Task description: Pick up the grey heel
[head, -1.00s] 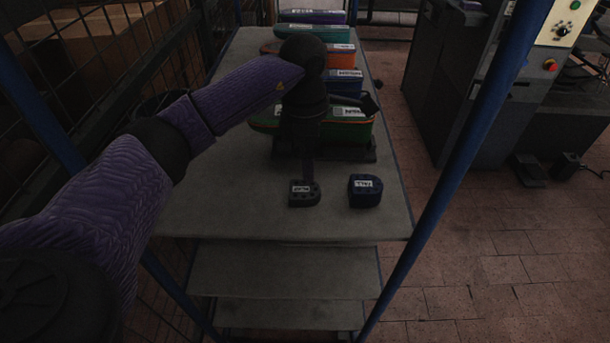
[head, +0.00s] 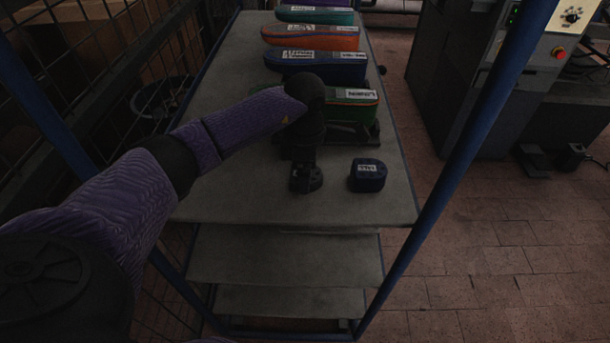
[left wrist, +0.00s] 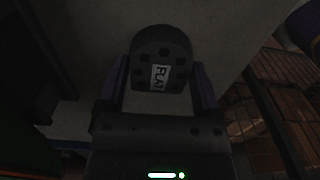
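The grey heel (head: 306,183), a small dark block, lies on the shelf top near its front edge, partly hidden by my left gripper (head: 305,165). My right gripper is not in view.
A dark blue heel (head: 368,177) with a white label lies just right of the grey one. Green, navy (head: 316,66), orange (head: 310,37) and teal shoe-shaped pieces stand behind. A blue rack post (head: 470,130) rises on the right.

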